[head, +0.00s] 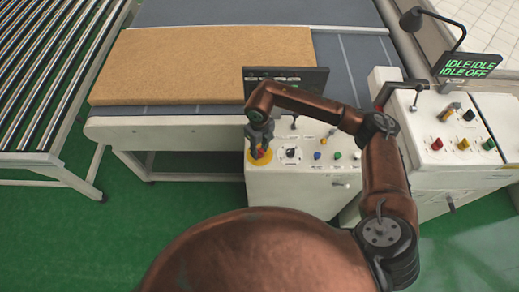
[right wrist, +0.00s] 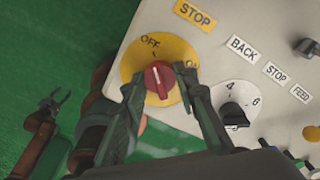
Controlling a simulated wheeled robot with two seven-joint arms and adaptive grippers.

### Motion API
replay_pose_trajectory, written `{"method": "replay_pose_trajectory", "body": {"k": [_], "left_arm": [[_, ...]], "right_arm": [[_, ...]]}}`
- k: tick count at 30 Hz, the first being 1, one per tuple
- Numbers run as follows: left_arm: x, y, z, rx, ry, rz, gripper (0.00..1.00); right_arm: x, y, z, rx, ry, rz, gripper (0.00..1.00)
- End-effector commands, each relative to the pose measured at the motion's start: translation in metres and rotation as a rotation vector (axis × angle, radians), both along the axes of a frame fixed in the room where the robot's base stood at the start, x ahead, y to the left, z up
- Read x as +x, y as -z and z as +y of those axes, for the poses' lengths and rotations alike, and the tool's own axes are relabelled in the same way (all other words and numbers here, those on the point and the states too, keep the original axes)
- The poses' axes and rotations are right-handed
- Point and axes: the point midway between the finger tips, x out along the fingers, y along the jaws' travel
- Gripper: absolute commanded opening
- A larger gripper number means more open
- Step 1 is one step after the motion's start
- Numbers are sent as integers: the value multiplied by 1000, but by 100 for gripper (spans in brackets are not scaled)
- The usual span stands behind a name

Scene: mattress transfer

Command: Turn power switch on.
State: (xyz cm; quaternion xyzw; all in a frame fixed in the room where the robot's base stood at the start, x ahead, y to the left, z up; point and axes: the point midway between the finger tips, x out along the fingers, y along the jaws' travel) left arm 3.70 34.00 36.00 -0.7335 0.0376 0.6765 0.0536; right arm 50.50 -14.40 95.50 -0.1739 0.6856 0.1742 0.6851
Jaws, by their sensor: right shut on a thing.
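The power switch is a red knob (right wrist: 158,80) on a round yellow plate marked OFF (right wrist: 150,48). Its white line points up, roughly toward OFF; a second label to the right is partly hidden by a finger. My right gripper (right wrist: 160,88) is shut on the red knob, one finger on each side. In the head view, my right gripper (head: 259,149) reaches down onto the yellow plate (head: 262,159) at the left end of the control box, hiding most of the knob. My left gripper (right wrist: 52,106) shows small at the left of the right wrist view, its fingers apart and empty.
The control box (head: 290,185) carries a black dial (head: 291,153) and several coloured buttons. A screen (head: 467,66) reads IDLE and OFF. A tan mattress (head: 200,65) lies on the conveyor table. A second button panel (head: 440,150) stands right. Green floor is open at left.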

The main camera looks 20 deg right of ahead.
Motion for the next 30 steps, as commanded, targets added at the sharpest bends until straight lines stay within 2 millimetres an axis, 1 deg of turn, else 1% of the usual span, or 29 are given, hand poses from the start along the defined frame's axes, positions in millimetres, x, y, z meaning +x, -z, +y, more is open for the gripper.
{"method": "replay_pose_trajectory", "body": {"k": [5,11,30], "left_arm": [[0,0,0,0,0,0,40],[1,-1,0,0,0,-1,40],[2,-10,1,1,0,-3,40]], "right_arm": [[1,-1,-1,-1,51,-2,3],[1,-1,-1,-1,177,-2,3],[1,-2,-1,0,777,-3,3]]}}
